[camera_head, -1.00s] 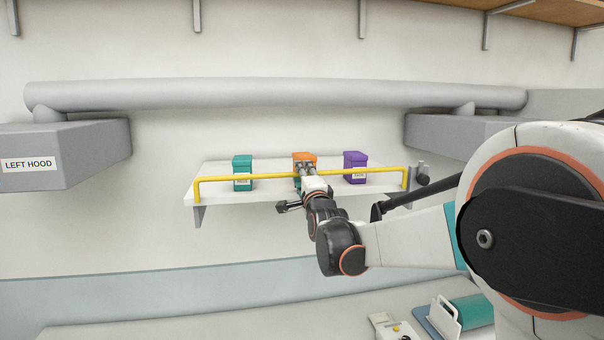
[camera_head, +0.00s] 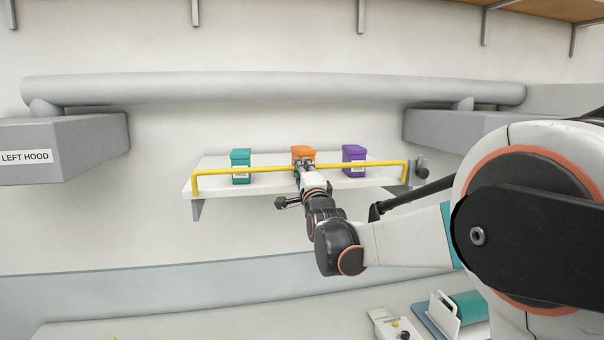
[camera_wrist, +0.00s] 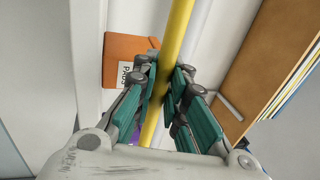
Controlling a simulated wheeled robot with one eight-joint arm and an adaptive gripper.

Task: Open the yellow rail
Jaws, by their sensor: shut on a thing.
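The yellow rail (camera_head: 228,171) runs across the front of the white wall shelf (camera_head: 214,189), with a bent-down end at each side. My gripper (camera_head: 302,167) is at the middle of the rail, in front of the orange box. In the wrist view the rail (camera_wrist: 178,30) passes between the two fingers of my gripper (camera_wrist: 161,92), which are shut on it. The orange box (camera_wrist: 125,50), with a label reading PADS, is just behind the rail there, partly hidden by a finger.
On the shelf stand a teal box (camera_head: 240,158), an orange box (camera_head: 303,152) and a purple box (camera_head: 354,154). Grey hoods flank the shelf, the left hood (camera_head: 70,150) labelled. A pipe (camera_head: 280,87) runs above. A bench (camera_head: 230,328) lies below.

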